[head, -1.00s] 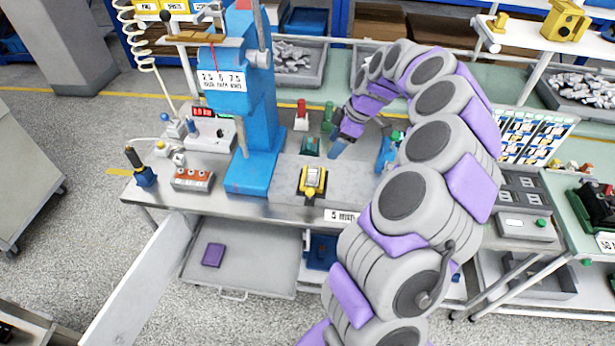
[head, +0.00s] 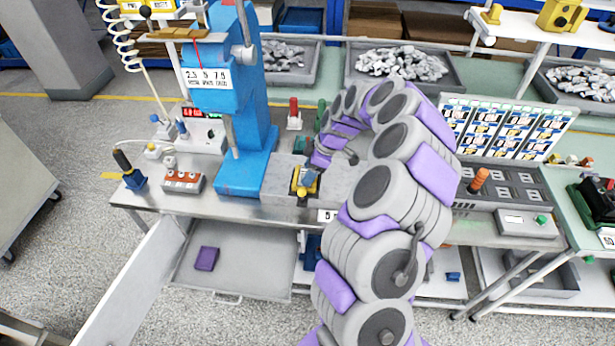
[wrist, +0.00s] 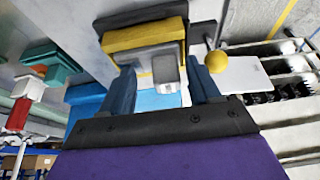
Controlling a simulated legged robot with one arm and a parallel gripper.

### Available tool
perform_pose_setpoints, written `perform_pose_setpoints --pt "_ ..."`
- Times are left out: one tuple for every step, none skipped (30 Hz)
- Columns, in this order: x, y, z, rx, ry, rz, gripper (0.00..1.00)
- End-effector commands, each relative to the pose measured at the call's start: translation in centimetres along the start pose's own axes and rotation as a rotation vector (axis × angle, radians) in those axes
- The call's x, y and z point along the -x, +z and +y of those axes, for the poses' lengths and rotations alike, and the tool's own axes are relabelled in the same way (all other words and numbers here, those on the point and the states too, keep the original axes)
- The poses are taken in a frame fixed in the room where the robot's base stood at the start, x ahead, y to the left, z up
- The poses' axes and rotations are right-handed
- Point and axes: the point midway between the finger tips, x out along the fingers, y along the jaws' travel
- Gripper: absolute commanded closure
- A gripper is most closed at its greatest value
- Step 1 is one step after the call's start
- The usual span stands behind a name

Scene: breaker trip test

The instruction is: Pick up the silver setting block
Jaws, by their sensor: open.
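A silver-grey block (wrist: 167,72) shows in the wrist view, set against the yellow-and-black fixture (wrist: 145,37). It lies ahead of and between my gripper's two blue-grey fingers (wrist: 160,90). The fingers are apart, and I see no grip on the block. In the head view the fixture (head: 297,190) sits on the grey plate of the bench, right of the blue press. My gripper (head: 306,180) is low over the fixture and hides part of it; the silver block is too small to make out there.
The blue press (head: 247,130) stands close to the left. A lever with a yellow ball (wrist: 216,61) is beside the fixture, near one finger. Red (head: 294,115) and green pieces stand behind. An open drawer (head: 235,265) with a purple block (head: 206,258) is below the bench.

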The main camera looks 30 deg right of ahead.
Motion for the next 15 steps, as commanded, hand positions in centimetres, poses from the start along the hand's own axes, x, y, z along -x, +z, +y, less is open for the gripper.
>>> perform_pose_setpoints --pt "-0.34 -0.04 -0.05 0.001 0.0 0.0 0.38" --pt "-0.39 -0.12 -0.08 0.001 0.002 -0.001 0.38" --pt "-0.37 -0.23 -0.12 0.001 0.004 -0.001 0.38" --pt "-0.35 -0.3 -0.15 0.002 0.005 -0.002 0.38" --pt "-0.32 -0.36 -0.18 0.002 0.005 -0.002 0.38" --pt "-0.32 -0.4 -0.2 0.002 0.006 -0.002 0.38" --pt "-0.32 -0.41 -0.2 0.002 0.005 -0.002 0.38" --pt "-0.32 -0.39 -0.19 0.002 0.005 -0.002 0.41" --pt "-0.32 -0.34 -0.16 0.001 0.004 -0.002 0.45" --pt "-0.32 -0.3 -0.14 0.001 0.004 -0.001 0.48" --pt "-0.31 -0.23 -0.1 0.001 0.003 -0.001 0.51" --pt "-0.3 -0.13 -0.05 0.001 0.002 0.0 0.55" --pt "-0.3 -0.07 -0.03 0.001 0.001 0.0 0.57" --pt "-0.3 -0.05 -0.03 0.0 0.0 0.001 0.6" --pt "-0.3 -0.04 -0.02 0.0 0.0 0.001 0.64"
